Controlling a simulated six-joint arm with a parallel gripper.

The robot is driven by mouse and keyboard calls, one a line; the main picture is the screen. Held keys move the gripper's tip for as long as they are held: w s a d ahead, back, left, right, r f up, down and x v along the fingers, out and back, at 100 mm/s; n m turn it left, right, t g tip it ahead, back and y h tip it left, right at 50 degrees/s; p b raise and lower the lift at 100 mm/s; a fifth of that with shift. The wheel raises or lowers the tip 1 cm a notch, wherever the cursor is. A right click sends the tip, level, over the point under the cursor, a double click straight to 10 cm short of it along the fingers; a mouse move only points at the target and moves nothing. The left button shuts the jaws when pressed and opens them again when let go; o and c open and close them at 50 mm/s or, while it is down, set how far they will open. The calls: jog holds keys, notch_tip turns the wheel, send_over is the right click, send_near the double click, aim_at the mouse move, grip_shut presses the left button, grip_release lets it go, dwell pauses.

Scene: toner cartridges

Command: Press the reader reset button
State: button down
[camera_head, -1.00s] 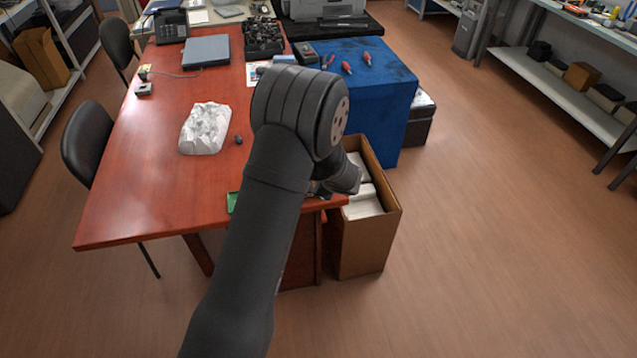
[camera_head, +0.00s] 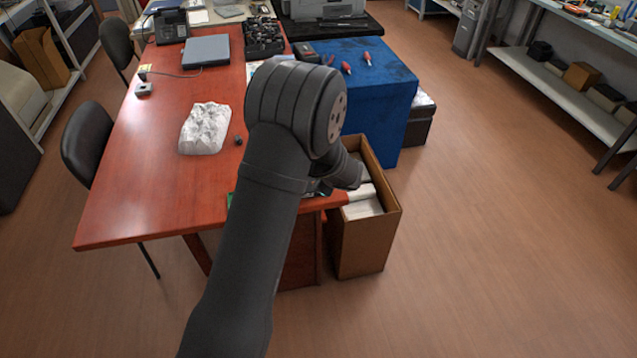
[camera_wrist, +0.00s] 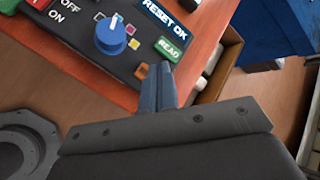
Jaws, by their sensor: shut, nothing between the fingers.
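In the wrist view, a dark reader panel (camera_wrist: 85,50) lies on the red table and carries printed labels. Its blue display (camera_wrist: 170,17) reads "RESET OK", with a green "READ" label (camera_wrist: 168,49) below. A blue knob (camera_wrist: 111,36) with a white pointer sits beside "OFF" and "ON" markings. A small orange part (camera_wrist: 141,71) shows right beside my fingertips; whether it is the reset button I cannot tell. My gripper (camera_wrist: 154,70) is shut and empty, its tips over the panel's near edge. Contact cannot be told. In the head view my arm hides most of the panel.
A cardboard box (camera_head: 365,245) with white packs stands at the table's right corner. A crumpled white bag (camera_head: 204,130) and a small dark object (camera_head: 238,140) lie on the red table (camera_head: 140,190). A blue-covered table (camera_head: 385,110) stands behind the box.

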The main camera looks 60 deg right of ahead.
jog(key=shift+r, duration=2.5)
jog(key=shift+f, duration=0.1)
notch_tip(320, 180, up, 4)
jog(key=shift+r, duration=0.1)
